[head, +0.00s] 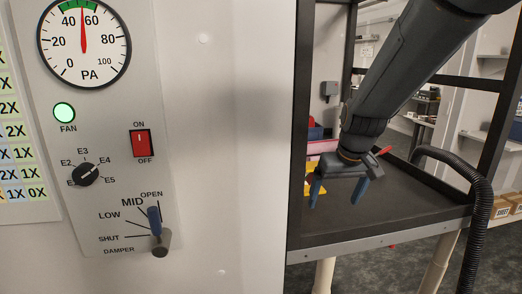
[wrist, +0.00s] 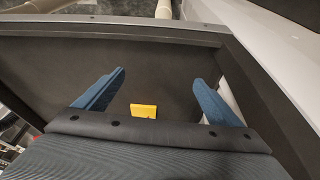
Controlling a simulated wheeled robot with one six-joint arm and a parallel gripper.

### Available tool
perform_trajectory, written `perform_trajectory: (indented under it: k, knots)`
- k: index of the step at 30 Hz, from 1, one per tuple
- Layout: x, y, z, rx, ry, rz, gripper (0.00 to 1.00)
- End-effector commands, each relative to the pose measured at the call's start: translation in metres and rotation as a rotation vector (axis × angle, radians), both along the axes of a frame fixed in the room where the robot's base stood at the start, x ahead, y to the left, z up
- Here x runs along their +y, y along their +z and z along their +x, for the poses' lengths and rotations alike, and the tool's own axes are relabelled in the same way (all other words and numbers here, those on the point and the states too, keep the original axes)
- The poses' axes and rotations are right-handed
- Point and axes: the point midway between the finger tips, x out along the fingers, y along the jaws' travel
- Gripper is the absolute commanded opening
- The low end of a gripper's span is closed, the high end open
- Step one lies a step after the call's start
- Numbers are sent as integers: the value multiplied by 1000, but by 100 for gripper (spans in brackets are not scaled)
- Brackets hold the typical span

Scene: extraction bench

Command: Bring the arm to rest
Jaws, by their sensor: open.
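My gripper (head: 338,192) hangs in the opening of the dark-framed bench, with its two blue fingers pointing down and apart. It is open and nothing shows between the fingers. In the wrist view the gripper (wrist: 158,90) is over the dark bench surface (wrist: 165,60), and a yellow block (wrist: 143,110) lies beyond the palm edge. In the head view the yellow thing (head: 316,180) is partly hidden behind the gripper.
A white panel at left carries a round PA gauge (head: 84,42), a lit green fan light (head: 64,112), a red switch (head: 141,143), a rotary knob (head: 86,174) and a damper lever (head: 155,228). A black hose (head: 477,190) curves at right. A dark frame post (head: 300,120) stands left of my arm.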

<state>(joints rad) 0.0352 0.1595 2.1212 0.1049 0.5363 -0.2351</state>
Motion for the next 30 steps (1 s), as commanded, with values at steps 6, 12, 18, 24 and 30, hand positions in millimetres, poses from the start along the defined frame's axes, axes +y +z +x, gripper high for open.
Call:
perform_trajectory:
  k: [6,12,18,24,30]
  knots:
    - [3,-32,-63,40,-45,-5,89]
    - [4,-61,-123,75,-86,-9,89]
    - [6,-85,-176,106,-120,-10,89]
    - [6,-113,-179,169,-119,-13,89]
    - [6,-123,-185,204,-119,-14,89]
